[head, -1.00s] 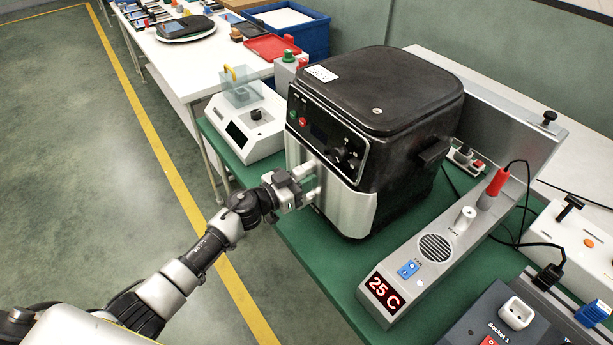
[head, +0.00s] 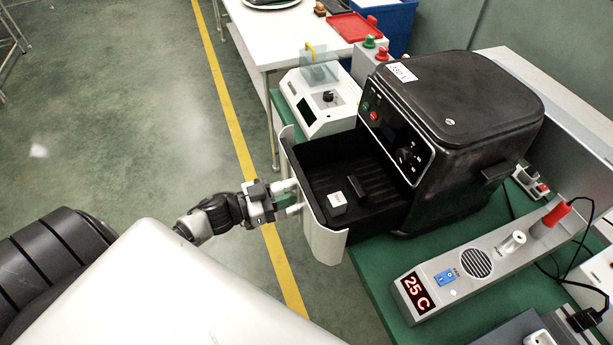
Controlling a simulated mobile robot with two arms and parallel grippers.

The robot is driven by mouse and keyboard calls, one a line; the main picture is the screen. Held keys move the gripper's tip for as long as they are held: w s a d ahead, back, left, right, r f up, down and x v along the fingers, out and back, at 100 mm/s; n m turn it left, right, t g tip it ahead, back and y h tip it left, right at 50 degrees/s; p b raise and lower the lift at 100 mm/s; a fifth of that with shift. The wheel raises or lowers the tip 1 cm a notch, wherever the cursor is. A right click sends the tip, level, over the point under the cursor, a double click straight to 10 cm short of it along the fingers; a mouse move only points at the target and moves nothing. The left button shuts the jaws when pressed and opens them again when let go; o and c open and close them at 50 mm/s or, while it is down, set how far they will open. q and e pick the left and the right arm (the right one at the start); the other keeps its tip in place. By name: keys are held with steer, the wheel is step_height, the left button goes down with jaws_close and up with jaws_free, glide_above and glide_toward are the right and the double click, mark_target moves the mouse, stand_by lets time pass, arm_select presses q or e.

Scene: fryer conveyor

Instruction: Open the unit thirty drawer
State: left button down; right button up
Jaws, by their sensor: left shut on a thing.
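The unit thirty fryer (head: 460,120) is a black box with a label on its lid, standing on the green table. Its drawer (head: 325,235) is pulled well out to the left, with a silver front and a black basket inside. A small white block (head: 337,201) and a dark upright piece (head: 359,188) show in the basket. My left gripper (head: 289,197) is at the outer side of the drawer front, shut on its handle, which is mostly hidden by the fingers. My right gripper is not in view.
A white device with a clear cover (head: 318,103) stands behind the drawer. A grey unit reading 25 C (head: 455,275) lies along the table to the right. The floor (head: 110,120) left of the table is open.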

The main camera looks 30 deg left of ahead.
arm_select(q)
steer(key=shift+v, duration=1.05)
steer(key=c, duration=0.9)
jaws_free()
steer(key=b+v, duration=0.2)
steer(key=v, duration=0.8)
steer(key=shift+s+a, duration=0.25)
steer(key=shift+s, duration=0.05)
steer(key=shift+f, duration=0.1)
